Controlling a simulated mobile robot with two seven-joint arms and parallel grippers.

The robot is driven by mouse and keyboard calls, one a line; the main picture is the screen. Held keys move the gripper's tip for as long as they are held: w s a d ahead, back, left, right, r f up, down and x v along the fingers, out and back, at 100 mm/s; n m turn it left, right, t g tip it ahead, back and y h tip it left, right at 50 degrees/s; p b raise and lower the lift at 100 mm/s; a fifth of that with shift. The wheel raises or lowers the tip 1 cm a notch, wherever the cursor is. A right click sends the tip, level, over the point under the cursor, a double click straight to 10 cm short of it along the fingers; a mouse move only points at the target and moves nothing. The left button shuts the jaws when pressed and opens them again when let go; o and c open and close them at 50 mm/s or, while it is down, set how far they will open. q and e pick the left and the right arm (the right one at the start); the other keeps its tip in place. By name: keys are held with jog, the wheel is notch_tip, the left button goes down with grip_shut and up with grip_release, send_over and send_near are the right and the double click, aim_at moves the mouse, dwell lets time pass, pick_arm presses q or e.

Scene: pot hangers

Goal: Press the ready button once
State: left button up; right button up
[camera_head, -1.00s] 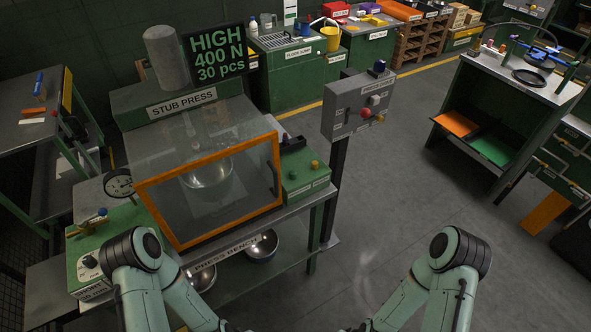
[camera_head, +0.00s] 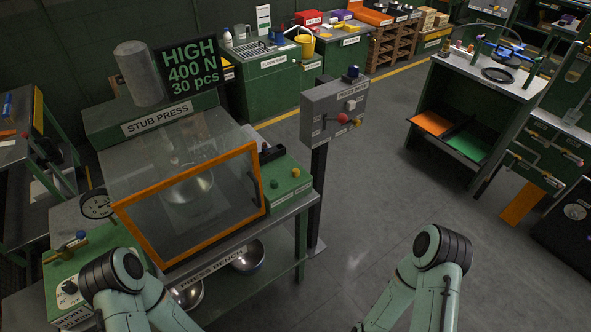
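A grey control box (camera_head: 333,110) stands on a dark post right of the press. It carries a white button (camera_head: 350,105), a red knob (camera_head: 342,118) and a yellow button (camera_head: 357,123). A green box (camera_head: 287,184) at the right end of the press bench has a green button (camera_head: 274,184) and a yellow button (camera_head: 295,173). The small labels are too small to read, so I cannot tell which one is the ready button. Only the upper parts of my two arms show at the bottom; both grippers are out of view.
Metal bowls (camera_head: 247,256) sit on the shelf below. A workbench (camera_head: 485,75) stands at the right. Grey floor (camera_head: 345,215) between is clear.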

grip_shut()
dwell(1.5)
